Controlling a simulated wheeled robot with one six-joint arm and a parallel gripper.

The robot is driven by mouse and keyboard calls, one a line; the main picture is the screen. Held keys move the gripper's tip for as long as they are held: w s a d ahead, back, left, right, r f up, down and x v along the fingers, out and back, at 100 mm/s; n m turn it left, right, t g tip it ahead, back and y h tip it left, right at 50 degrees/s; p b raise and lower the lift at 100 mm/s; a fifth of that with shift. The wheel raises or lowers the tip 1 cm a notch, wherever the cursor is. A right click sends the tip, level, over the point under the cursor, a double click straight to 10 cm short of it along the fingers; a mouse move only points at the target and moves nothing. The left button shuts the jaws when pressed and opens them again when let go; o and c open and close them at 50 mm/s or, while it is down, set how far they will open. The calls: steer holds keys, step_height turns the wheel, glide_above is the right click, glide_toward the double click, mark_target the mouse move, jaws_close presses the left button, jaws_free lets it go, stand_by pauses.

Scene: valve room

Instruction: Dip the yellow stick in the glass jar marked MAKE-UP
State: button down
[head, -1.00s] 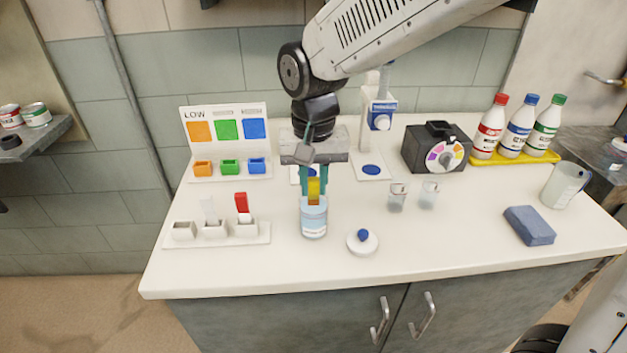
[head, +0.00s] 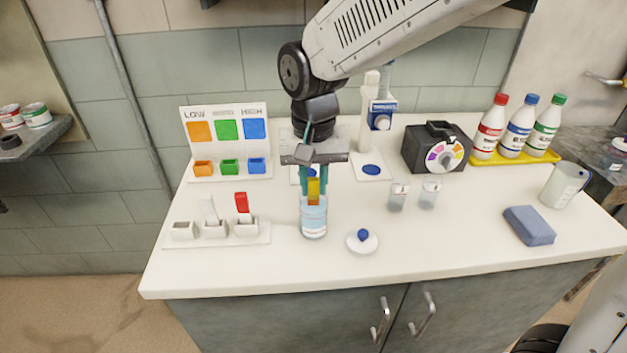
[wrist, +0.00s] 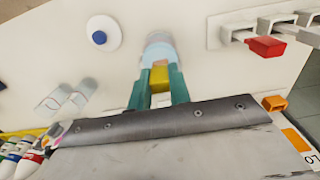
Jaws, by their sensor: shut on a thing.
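The glass jar (head: 314,222) stands on the white counter, with pale blue liquid in it and a label too small to read. My gripper (head: 313,188) is directly above the jar, pointing down, its teal fingers shut on the yellow stick (head: 313,191). The stick's lower end is at the jar's mouth and appears to reach inside; how deep is hidden. In the wrist view the yellow stick (wrist: 159,79) sits between the fingers, with the jar (wrist: 159,50) beyond it.
A white lid with a blue knob (head: 362,241) lies right of the jar. A white holder (head: 190,240) with a red and a white stick stands left. Two small glass cups (head: 398,198) are to the right. A colour chart (head: 227,140) stands behind left. The front counter is clear.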

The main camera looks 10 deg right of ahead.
steer(key=shift+r, duration=0.1)
step_height(320, 180, up, 11)
stand_by(1.2)
